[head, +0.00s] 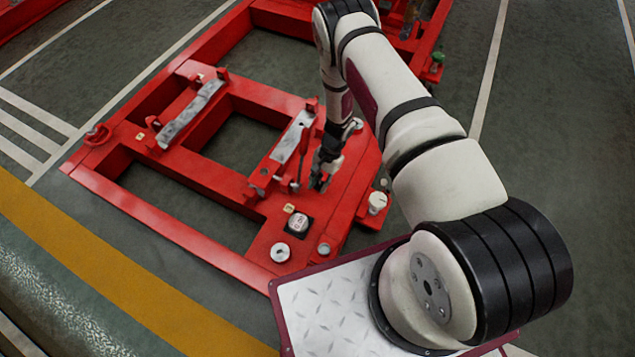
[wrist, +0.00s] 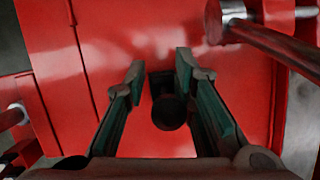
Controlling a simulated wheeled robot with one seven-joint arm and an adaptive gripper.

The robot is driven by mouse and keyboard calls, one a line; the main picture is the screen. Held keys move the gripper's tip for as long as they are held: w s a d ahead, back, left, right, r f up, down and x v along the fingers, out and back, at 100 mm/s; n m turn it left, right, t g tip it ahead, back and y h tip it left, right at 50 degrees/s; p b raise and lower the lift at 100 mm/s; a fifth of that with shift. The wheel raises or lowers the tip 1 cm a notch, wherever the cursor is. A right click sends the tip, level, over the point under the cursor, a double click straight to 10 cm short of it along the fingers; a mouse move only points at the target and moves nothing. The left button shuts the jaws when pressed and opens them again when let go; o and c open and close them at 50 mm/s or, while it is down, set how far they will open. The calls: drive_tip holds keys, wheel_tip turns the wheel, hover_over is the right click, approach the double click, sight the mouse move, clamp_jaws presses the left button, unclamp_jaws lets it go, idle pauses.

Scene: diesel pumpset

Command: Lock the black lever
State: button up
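A short black part (wrist: 168,110) with a round end, which looks like the black lever, stands out from the red frame in the wrist view. It lies between the two fingers of my gripper (wrist: 160,75). The fingers are apart, one on each side, with a visible gap to it; I cannot tell how deep it sits between them. In the head view my gripper (head: 320,182) points down at the red frame, next to the grey-topped support, and hides the black part.
The red frame (head: 210,175) has two raised supports with grey plates (head: 293,138). In the wrist view a dark reddish bar (wrist: 270,42) with a metal collar crosses the upper right, near the right finger. White round pieces (head: 280,252) sit on the frame's near corner.

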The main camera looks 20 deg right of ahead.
drive_tip(key=shift+w+a, duration=0.1)
drive_tip(key=shift+r, duration=0.25)
drive_tip(key=v, duration=1.1)
drive_tip(key=shift+r, duration=0.25)
drive_tip(key=shift+c, duration=0.3)
drive_tip(key=shift+d, duration=0.25)
drive_tip(key=c, duration=0.5)
drive_tip(key=s+d+m+y+p, duration=0.1)
drive_tip(key=m+p, duration=0.1)
drive_tip(key=s+d+m+y+p, duration=0.1)
drive_tip(key=d+m, duration=0.1)
drive_tip(key=s+d+m+p, duration=0.2)
drive_tip(key=shift+s+d+r+t+y+p, duration=0.1)
drive_tip(key=shift+d+r+t+y+p, duration=0.1)
drive_tip(key=shift+t+y+p, duration=0.2)
clamp_jaws()
drive_tip(key=d+r+m+t+y+p, duration=0.2)
drive_tip(key=d+r+m+t+p, duration=0.3)
drive_tip(key=m, duration=0.4)
drive_tip(key=w+a+f+g+b, duration=0.1)
drive_tip(key=w+a+f+b, duration=0.1)
drive_tip(key=a+f, duration=0.8)
drive_tip(key=shift+w+f+b, duration=0.3)
drive_tip(key=shift+w+b, duration=0.05)
drive_tip(key=shift+b, duration=0.3)
